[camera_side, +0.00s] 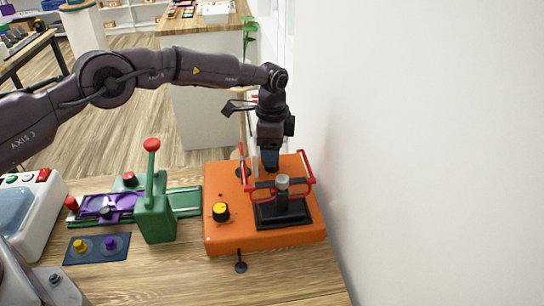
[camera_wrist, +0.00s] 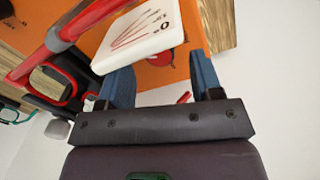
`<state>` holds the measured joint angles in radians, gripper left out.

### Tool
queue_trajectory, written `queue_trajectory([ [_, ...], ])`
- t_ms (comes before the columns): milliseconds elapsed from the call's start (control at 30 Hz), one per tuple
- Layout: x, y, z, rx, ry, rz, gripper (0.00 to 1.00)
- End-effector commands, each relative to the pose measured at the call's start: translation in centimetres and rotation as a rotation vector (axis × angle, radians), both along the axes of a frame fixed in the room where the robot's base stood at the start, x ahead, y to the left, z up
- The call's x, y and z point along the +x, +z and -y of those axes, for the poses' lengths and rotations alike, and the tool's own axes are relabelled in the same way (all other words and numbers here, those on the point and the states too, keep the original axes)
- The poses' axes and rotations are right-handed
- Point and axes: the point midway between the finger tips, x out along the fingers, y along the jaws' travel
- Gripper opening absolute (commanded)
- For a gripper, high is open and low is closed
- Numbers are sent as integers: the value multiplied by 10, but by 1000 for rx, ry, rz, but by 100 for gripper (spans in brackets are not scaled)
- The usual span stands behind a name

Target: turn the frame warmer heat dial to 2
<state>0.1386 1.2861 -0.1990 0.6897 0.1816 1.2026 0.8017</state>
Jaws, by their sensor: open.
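The frame warmer is an orange box (camera_side: 225,238) on the table in the side view; its orange top (camera_wrist: 112,38) also shows in the wrist view. A black knob with a yellow cap (camera_side: 221,212) sits at its front left; no number is legible on it. A white plate (camera_wrist: 140,32) with red fanned lines and a "0" stands by the fingers in the wrist view. A red round part (camera_wrist: 164,58) is partly hidden behind it. I cannot tell which part is the heat dial. My gripper (camera_side: 270,163) is open and low over the back of the box; its blue fingers (camera_wrist: 161,75) are apart.
A red-handled frame (camera_side: 306,168) and black plate (camera_side: 270,218) stand on the box, close to my gripper. A green stand with a red-topped lever (camera_side: 155,215) is to the left. A white wall (camera_side: 430,150) closes off the right side.

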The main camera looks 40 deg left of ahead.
Motion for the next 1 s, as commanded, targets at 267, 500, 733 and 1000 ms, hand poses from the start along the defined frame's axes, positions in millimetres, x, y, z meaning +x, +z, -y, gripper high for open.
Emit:
queue_trajectory([
  [267, 3, 64, -1, -1, 0, 4, 59],
  [500, 3, 97, -2, -1, 0, 2, 59],
  [733, 3, 103, -2, -1, 0, 0, 59],
  [1000, 3, 103, -2, -1, 0, 0, 59],
])
